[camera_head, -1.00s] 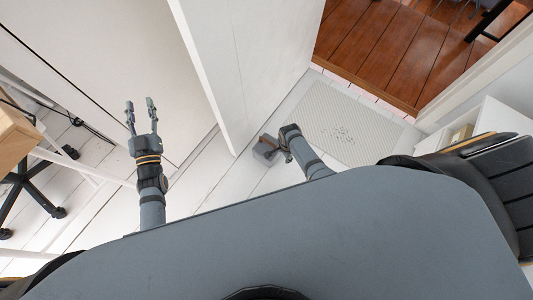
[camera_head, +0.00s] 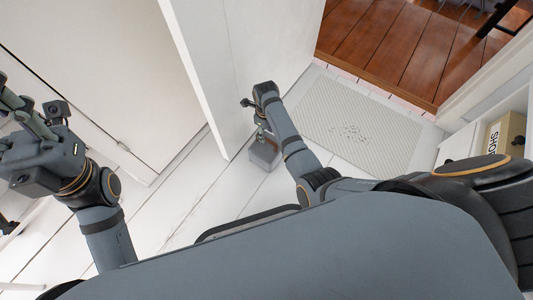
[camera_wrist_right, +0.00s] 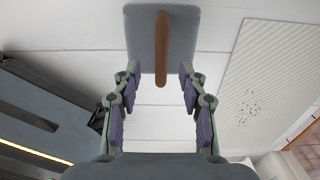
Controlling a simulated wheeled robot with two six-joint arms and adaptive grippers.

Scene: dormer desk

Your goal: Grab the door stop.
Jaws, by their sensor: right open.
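The door stop (camera_head: 264,156) is a grey block standing on the white floor by the door's lower edge. In the right wrist view the block (camera_wrist_right: 187,38) has a brown strap-like handle (camera_wrist_right: 161,55) on it. My right gripper (camera_head: 262,137) is at the block, seen from above and partly hidden by its own wrist. In the right wrist view my right gripper (camera_wrist_right: 160,76) is open, with one finger on each side of the handle's near end and a gap to both. My left gripper (camera_head: 18,104) is at the left edge, away from the block, its fingertips partly cut off.
A white door (camera_head: 222,60) stands open just behind the block. A light patterned mat (camera_head: 350,115) lies to its right, before a wooden floor (camera_head: 385,50). A white shelf with a box (camera_head: 504,135) is at the far right. White floorboards in front are clear.

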